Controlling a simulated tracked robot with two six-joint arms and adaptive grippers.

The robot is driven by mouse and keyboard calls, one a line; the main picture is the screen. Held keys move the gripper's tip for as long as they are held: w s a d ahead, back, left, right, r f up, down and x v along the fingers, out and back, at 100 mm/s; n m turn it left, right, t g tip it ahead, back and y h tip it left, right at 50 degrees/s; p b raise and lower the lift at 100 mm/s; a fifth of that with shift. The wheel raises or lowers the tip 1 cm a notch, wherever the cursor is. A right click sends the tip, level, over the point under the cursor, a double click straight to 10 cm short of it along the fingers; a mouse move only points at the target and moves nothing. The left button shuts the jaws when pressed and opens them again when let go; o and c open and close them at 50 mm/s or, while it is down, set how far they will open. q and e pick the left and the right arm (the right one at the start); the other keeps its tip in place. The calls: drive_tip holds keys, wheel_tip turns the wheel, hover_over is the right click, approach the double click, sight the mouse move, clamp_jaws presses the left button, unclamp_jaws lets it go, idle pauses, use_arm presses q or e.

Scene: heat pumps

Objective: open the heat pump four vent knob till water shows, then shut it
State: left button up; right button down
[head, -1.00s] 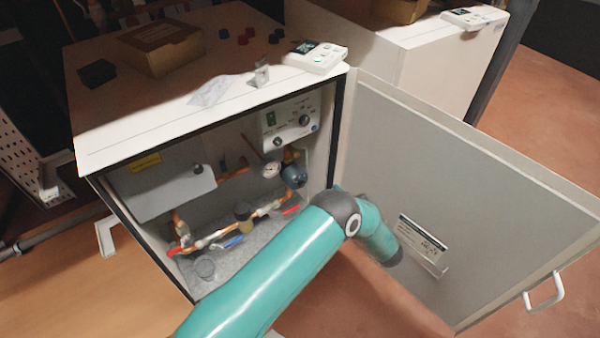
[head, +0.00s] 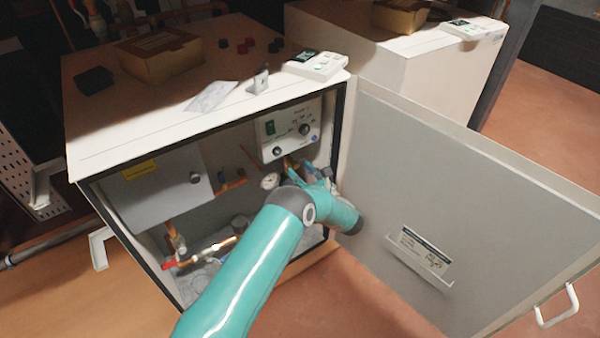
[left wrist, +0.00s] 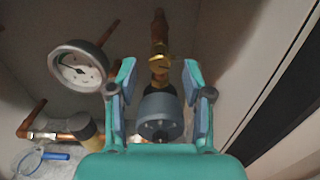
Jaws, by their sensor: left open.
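The heat pump cabinet (head: 105,155) stands open, its door (head: 470,210) swung out to the right. My left gripper (head: 312,174) reaches into its upper right inside, below the control panel (head: 290,132). In the left wrist view my left gripper (left wrist: 158,78) is open, its fingers on either side of a brass fitting (left wrist: 159,68) on a copper pipe. A blue-grey round body (left wrist: 160,116) sits below the fitting, between the fingers. I cannot tell which part is the vent knob, or whether the fingers touch anything. No water shows. My right gripper is not in view.
A pressure gauge (left wrist: 78,68) is close left of the fingers; it also shows in the head view (head: 270,181). A blue-handled valve (left wrist: 45,156) is lower left. The cabinet's side wall is close on the right. A grey box (head: 155,188) fills the cabinet's left side.

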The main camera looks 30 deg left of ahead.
use_arm(q)
drive_tip(key=shift+w+a, duration=0.2)
drive_tip(key=shift+a, duration=0.4)
clamp_jaws()
